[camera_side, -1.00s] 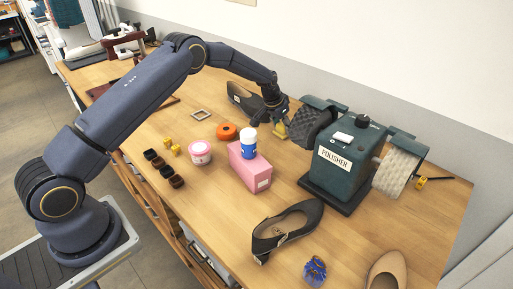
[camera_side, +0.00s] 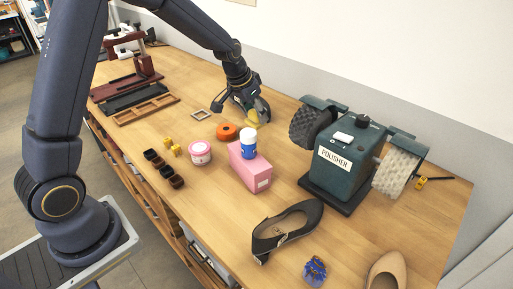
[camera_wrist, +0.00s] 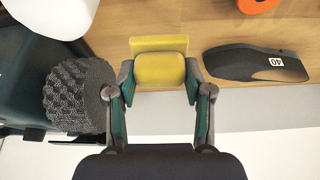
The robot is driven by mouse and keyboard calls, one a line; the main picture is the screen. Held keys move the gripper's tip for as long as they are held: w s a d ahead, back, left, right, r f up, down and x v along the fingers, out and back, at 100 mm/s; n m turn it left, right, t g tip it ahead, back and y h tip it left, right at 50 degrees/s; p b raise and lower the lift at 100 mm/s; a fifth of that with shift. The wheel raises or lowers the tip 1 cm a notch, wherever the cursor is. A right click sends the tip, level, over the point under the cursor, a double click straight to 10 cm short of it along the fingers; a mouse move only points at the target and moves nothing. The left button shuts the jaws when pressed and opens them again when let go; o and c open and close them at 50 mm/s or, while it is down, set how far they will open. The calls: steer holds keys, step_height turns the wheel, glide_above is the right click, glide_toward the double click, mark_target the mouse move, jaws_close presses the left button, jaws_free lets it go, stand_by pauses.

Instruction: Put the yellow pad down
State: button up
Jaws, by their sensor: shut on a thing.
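My gripper (camera_side: 251,112) is shut on the yellow pad (camera_side: 252,119), behind the orange ring in the side view. In the wrist view the pad (camera_wrist: 160,70) sits between the two fingertips of my gripper (camera_wrist: 160,76), with a flat yellow part along its far edge. The pad appears low over the wooden bench (camera_side: 225,225); I cannot tell whether it touches it. A dark shoe-shaped piece marked 40 (camera_wrist: 257,65) lies to the right of the pad in the wrist view, apart from it.
The green polisher (camera_side: 345,155) with its dark textured wheel (camera_side: 309,127) stands to the right. The orange ring (camera_side: 227,131), a pink tub (camera_side: 200,154) and a pink box (camera_side: 249,173) bearing a blue white-capped bottle (camera_side: 248,149) are nearer. A small square frame (camera_side: 200,115) lies left.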

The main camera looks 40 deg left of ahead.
steer(key=s+a+n+g+y, duration=0.15)
steer(key=s+a+n, duration=0.35)
steer(key=s+a, duration=0.75)
steer(key=s+a+n+y, duration=0.2)
steer(key=s+a+n, duration=0.3)
steer(key=s+a, duration=0.8)
steer(key=w+a+f, duration=0.2)
steer(key=w+a, duration=0.1)
steer(key=w, duration=0.1)
steer(key=w+a+f, duration=0.3)
steer(key=w+a, duration=0.1)
steer(key=w+a+f, duration=0.3)
steer(key=w, duration=0.2)
steer(key=shift+a, duration=0.4)
steer(key=shift+w+a+f, duration=0.25)
steer(key=shift+w+f, duration=0.05)
steer(key=shift+f, duration=1.75)
steer(key=shift+f, duration=0.15)
steer(key=o, duration=1.1)
steer(key=shift+o, duration=0.2)
